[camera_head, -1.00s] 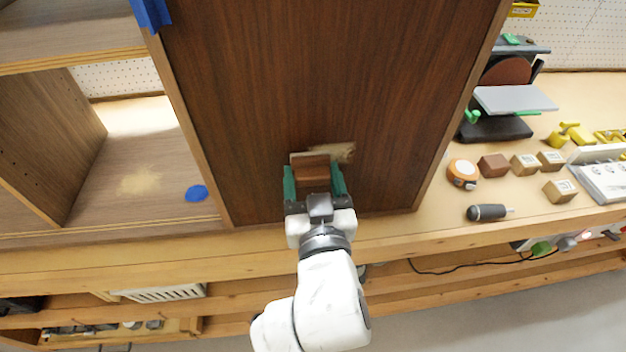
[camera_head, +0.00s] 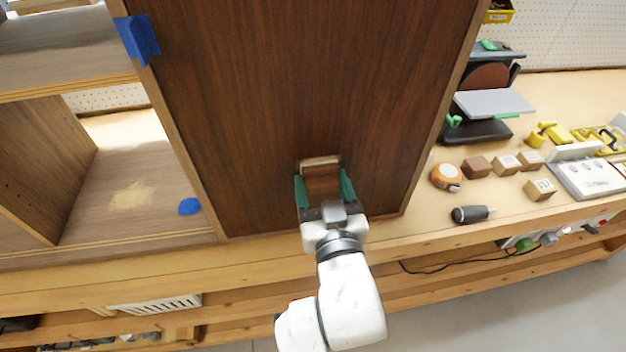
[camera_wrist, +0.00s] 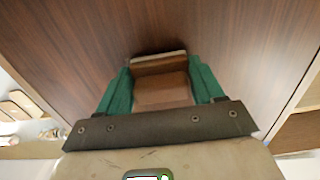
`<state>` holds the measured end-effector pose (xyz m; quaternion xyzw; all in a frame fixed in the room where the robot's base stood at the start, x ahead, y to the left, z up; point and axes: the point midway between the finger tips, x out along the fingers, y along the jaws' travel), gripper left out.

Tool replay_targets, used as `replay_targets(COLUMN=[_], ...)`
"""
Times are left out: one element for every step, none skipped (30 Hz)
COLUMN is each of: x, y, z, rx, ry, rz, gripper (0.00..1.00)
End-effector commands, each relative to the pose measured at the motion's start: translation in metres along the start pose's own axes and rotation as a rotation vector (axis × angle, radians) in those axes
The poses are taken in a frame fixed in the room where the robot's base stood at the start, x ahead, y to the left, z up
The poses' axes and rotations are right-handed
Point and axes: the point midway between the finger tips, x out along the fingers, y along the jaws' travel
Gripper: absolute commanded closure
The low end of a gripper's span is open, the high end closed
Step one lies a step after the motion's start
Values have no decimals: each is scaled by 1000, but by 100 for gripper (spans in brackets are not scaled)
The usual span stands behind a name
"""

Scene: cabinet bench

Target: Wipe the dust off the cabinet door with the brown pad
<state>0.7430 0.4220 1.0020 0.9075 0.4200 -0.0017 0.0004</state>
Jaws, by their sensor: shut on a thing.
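The cabinet door (camera_head: 300,80) is a dark brown wood panel with a lighter edge, upright in the middle of the head view. My gripper (camera_head: 325,192) has green fingers shut on the brown pad (camera_head: 321,172), low on the door. In the wrist view, the pad (camera_wrist: 160,88) sits between both fingers, and its pale far edge is at or very near the door's surface (camera_wrist: 220,30); I cannot tell whether it touches. No dust shows on the visible part of the door. Whatever is behind the pad and my gripper is hidden.
Open shelving (camera_head: 65,150) stands to the left, with a tan dust patch (camera_head: 132,196) and blue tape (camera_head: 189,206) on its lower board.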

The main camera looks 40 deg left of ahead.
Motion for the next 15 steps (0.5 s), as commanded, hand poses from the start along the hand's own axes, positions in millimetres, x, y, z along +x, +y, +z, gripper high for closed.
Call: replay_targets(x=[0,0,0,0,0,1,1,1,1,1,2,2,2,2,2], y=[1,2,4,6,8,12,14,17,20,23,25,28,30,32,34], z=[0,-1,-1,-2,-2,-3,-3,-3,-3,-2,-2,-2,-2,-1,-1], rx=[-1,-1,0,1,0,1,1,0,1,1,1,1,0,0,0], ry=[0,0,0,0,0,0,0,0,0,0,0,0,0,1,1], rz=[1,1,1,1,2,2,2,2,3,3,3,2,2,2,2], gripper=[74,74,74,74,74,74,74,74,74,74,74,74,74,74,74])
